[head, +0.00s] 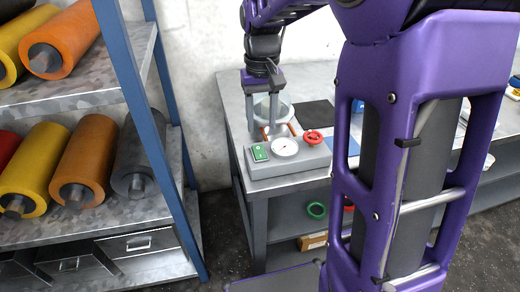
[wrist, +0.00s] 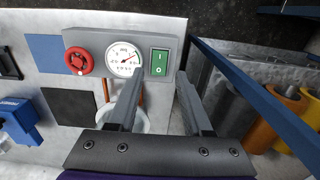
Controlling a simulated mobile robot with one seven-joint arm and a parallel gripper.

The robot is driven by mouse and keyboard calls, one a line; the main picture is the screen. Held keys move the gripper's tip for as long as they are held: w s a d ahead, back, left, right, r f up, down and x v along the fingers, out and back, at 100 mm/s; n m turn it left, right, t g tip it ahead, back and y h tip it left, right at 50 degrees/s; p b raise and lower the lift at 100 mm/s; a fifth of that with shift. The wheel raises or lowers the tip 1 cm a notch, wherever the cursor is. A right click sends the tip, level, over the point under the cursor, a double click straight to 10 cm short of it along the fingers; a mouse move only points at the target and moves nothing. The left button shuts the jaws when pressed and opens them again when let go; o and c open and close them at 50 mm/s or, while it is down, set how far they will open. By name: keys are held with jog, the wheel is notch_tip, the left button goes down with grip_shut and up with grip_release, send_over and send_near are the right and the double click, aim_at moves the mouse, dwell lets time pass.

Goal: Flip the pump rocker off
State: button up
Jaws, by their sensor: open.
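The pump rocker (head: 260,152) is a green switch at the left end of a grey panel box (head: 310,158) on the bench. It shows larger in the wrist view (wrist: 159,63), with a white line at one end and a white circle at the other. A white dial gauge (wrist: 123,60) and a red valve handwheel (wrist: 80,61) sit beside it on the box. My gripper (wrist: 157,77) is open and empty, with its fingers pointing toward the box. In the head view my gripper (head: 262,138) hangs over the bench behind the rocker. I cannot tell whether the fingertips touch anything.
A pale round vessel (head: 284,108) with copper pipes stands behind the box, close to my fingers. A dark square mat (head: 314,115) and a blue mat (head: 345,146) lie to the right. A shelf with rollers (head: 85,165) and a blue post stands left.

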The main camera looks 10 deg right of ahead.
aim_at(261, 157)
notch_tip(261, 157, down, 10)
jog(key=shift+w+r+b, duration=0.1)
jog(key=shift+r+b, duration=0.15)
jog(key=shift+b, duration=0.45)
grip_shut()
